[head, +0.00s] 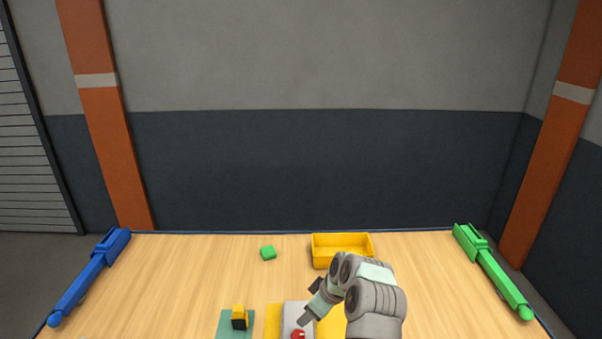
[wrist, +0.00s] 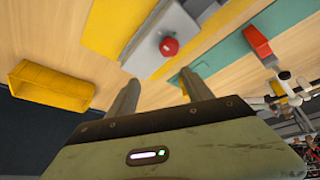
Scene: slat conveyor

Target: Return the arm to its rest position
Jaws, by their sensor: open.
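My gripper (head: 306,317) is at the front middle of the table in the head view, low in the picture and over a grey panel (head: 291,316). In the wrist view my gripper (wrist: 160,92) has its two fingers apart with nothing between them. A red round knob (wrist: 169,47) sits on the grey panel (wrist: 150,62), beyond the fingertips. The red knob also shows in the head view (head: 298,335), just below the fingertips. My arm comes in from the lower right.
A yellow-and-black object (head: 239,318) stands on a teal mat (head: 224,325). Blue (head: 88,277) and green (head: 493,272) bars flank the table. The back left is clear.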

